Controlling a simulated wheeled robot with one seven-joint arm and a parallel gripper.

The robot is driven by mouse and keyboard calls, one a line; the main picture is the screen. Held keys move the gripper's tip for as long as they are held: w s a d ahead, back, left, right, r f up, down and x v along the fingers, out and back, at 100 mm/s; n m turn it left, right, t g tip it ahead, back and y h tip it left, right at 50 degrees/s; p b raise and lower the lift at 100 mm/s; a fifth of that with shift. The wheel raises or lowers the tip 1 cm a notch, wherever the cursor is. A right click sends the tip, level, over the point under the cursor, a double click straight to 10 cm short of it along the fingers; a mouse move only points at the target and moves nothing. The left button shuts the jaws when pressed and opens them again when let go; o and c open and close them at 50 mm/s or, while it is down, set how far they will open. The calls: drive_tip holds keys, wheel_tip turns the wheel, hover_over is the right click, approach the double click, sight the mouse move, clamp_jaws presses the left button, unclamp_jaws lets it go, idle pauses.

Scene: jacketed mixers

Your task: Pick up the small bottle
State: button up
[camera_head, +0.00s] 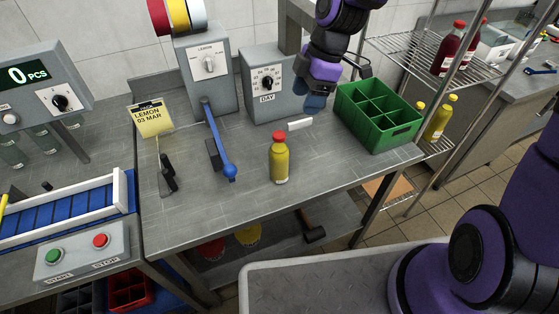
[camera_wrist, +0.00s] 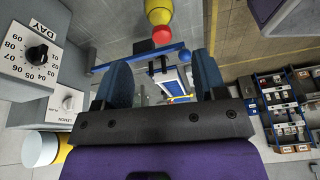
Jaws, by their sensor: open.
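The small bottle (camera_head: 279,162) is yellow with a red cap and stands upright on the grey worktable (camera_head: 225,205), near its front. In the wrist view the small bottle (camera_wrist: 158,14) shows at the top edge, cap toward the picture's middle, partly cut off. My gripper (camera_head: 314,102) hangs behind and to the right of the bottle, between the day-dial box and the green crate. In the wrist view my gripper (camera_wrist: 161,80) has its two blue fingers wide apart with nothing between them. The bottle is beyond the fingertips, not touched.
A green divided crate (camera_head: 378,116) stands right of my gripper. The day-dial box (camera_head: 275,85) and the lemon-dial box (camera_head: 206,70) stand at the back. A blue lever (camera_head: 218,142) juts out left of the bottle. A small white block (camera_head: 299,124) lies behind it. Table right of the bottle is clear.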

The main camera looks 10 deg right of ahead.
sight(281, 134)
drive_tip(key=shift+n+y, duration=0.5)
drive_tip(key=shift+n, duration=0.3)
drive_tip(key=shift+a+r+x, duration=0.1)
drive_tip(key=shift+a+x, duration=0.15)
drive_tip(key=shift+x, duration=1.85)
drive_tip(key=shift+a+r+x, duration=0.1)
drive_tip(key=shift+a+x, duration=0.15)
drive_tip(key=shift+x, duration=1.9)
drive_tip(key=shift+a+r+x, duration=0.1)
drive_tip(key=shift+a+x, duration=0.1)
drive_tip(key=shift+x, duration=1.9)
drive_tip(key=shift+c, duration=0.2)
clamp_jaws()
